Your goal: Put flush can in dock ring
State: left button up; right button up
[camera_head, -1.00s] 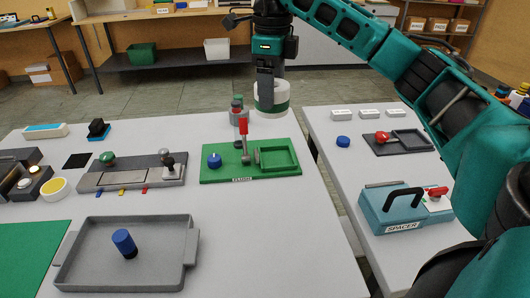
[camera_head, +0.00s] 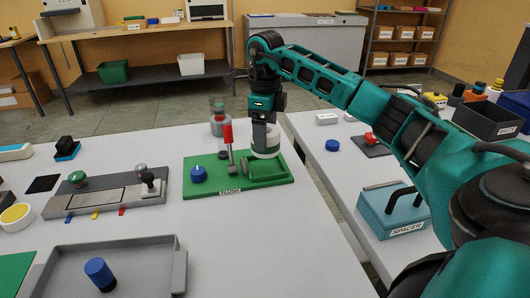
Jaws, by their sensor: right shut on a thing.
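The can is upright at the right part of the green dock board (camera_head: 213,183), where the raised green dock ring (camera_head: 281,168) is. The can hides much of the ring, and I cannot tell whether its base touches the board. The board also carries a blue knob (camera_head: 198,174) and a red-handled lever (camera_head: 228,138), just left of the can. My left gripper is not in view.
A grey canister (camera_head: 220,127) stands behind the board. A grey tray (camera_head: 165,243) with a blue peg (camera_head: 99,272) is in front left. A teal spacer box (camera_head: 388,211) is on the right table, across a gap. Bare tabletop lies in front of the board.

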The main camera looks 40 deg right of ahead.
jog(key=shift+f, duration=2.6)
jog(key=shift+f+b, duration=0.15)
jog(key=shift+b, duration=0.15)
jog(key=o, duration=1.2)
jog(key=shift+o, duration=0.2)
notch_tip(320, 180, up, 12)
jog(key=shift+r+p, duration=0.15)
jog(key=shift+p, duration=0.55)
